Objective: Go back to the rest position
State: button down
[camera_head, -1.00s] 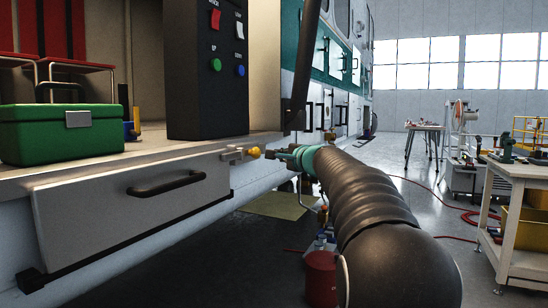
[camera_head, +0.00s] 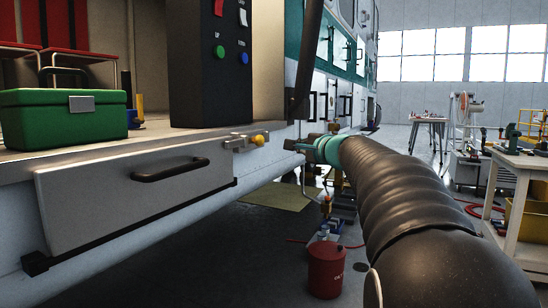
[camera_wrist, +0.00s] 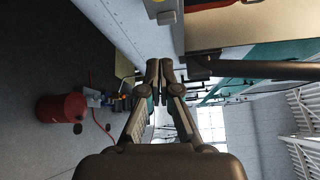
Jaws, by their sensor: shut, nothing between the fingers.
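My arm stretches forward from the lower right in the head view, wrapped in a dark ribbed sleeve. My gripper (camera_head: 296,145) is at its far end, beside the helicopter's side and a little right of the yellow knob (camera_head: 260,140). In the wrist view my gripper (camera_wrist: 160,66) has its two fingers together with nothing between them. The closed drawer (camera_head: 140,190) with a black handle is to the left, apart from the gripper.
A green toolbox (camera_head: 62,119) stands on the ledge above the drawer. A black control box (camera_head: 212,65) has coloured buttons. A red bucket (camera_head: 325,270) stands on the floor below my arm. A workbench (camera_head: 520,170) is at the right.

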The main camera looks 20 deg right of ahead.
jog(key=s+a+f+n+g+p, duration=0.1)
jog(key=s+a+f+n+g, duration=0.25)
jog(key=f, duration=0.35)
jog(key=s+a+f+n+g, duration=0.2)
jog(key=s+f, duration=0.2)
jog(key=f, duration=0.2)
jog(key=s+a+f+n+g+p, duration=0.1)
jog(key=s+a+f+n+g, duration=0.25)
jog(key=f, duration=0.35)
jog(key=s+a+f+n+g+h+p, duration=0.1)
jog(key=s+a+n+p, duration=0.2)
jog(key=s, duration=1)
jog(key=s+a+f+n+g+h+p, duration=0.1)
jog(key=s+a+n+p, duration=0.3)
jog(key=s, duration=1)
jog(key=shift+a+f+n+g+p, duration=0.3)
jog(key=shift+a+f+n, duration=0.2)
jog(key=shift+a+n, duration=0.9)
jog(key=shift+a+m, duration=0.2)
jog(key=shift+m, duration=0.1)
